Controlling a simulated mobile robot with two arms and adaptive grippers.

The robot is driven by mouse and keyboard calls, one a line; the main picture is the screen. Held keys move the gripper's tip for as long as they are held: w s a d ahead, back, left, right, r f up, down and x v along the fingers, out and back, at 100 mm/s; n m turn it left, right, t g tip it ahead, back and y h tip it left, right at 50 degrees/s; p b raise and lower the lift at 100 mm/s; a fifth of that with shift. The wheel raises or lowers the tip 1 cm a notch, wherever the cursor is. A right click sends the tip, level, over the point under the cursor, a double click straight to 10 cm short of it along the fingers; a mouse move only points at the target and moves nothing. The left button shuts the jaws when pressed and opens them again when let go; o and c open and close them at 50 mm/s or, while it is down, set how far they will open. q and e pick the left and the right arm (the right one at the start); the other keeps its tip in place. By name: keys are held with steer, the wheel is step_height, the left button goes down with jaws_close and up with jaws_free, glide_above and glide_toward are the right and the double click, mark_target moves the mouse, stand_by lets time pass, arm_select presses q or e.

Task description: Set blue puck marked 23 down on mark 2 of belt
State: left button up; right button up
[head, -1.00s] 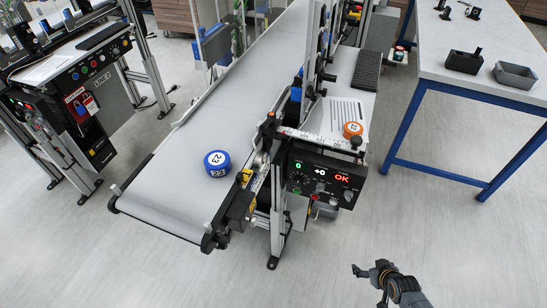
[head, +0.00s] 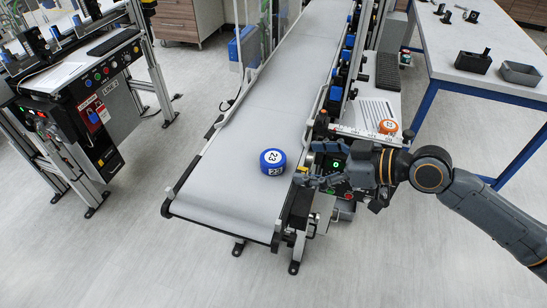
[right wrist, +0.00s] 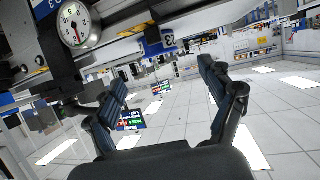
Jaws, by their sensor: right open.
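The blue puck (head: 272,161) marked 23 lies flat near the front end of the grey belt (head: 240,125). My right gripper (head: 304,176) is open over the belt's right edge, just right of the puck, with nothing between its fingers. The right wrist view also shows the open fingers (right wrist: 170,95) apart and empty. A blue piece at the top left of that view is cut off, and I cannot tell whether it is the puck. I cannot make out mark 2 on the belt. My left gripper is not in view.
An orange puck (head: 388,127) sits on the side plate behind my right wrist. A control box with a green display (head: 336,165) is partly hidden by my gripper. A white table (head: 480,95) stands at the right, and a control stand (head: 85,95) at the left.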

mark_target(271, 156)
steer(key=p+x, duration=0.1)
steer(key=x, duration=0.3)
steer(key=shift+w+a+r, duration=0.1)
steer(key=shift+w+a, duration=0.05)
steer(key=shift+a, duration=0.05)
steer(key=shift+w+a, duration=0.1)
steer(key=shift+a, duration=0.1)
steer(key=p+x, duration=0.2)
steer(key=x, duration=0.3)
steer(key=shift+r, duration=0.1)
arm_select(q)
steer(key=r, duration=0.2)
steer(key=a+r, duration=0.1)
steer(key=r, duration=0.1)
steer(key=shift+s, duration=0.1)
arm_select(e)
steer(key=shift+d, duration=0.1)
steer(key=c, duration=1.4)
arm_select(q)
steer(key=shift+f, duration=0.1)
arm_select(e)
steer(key=shift+r, duration=0.15)
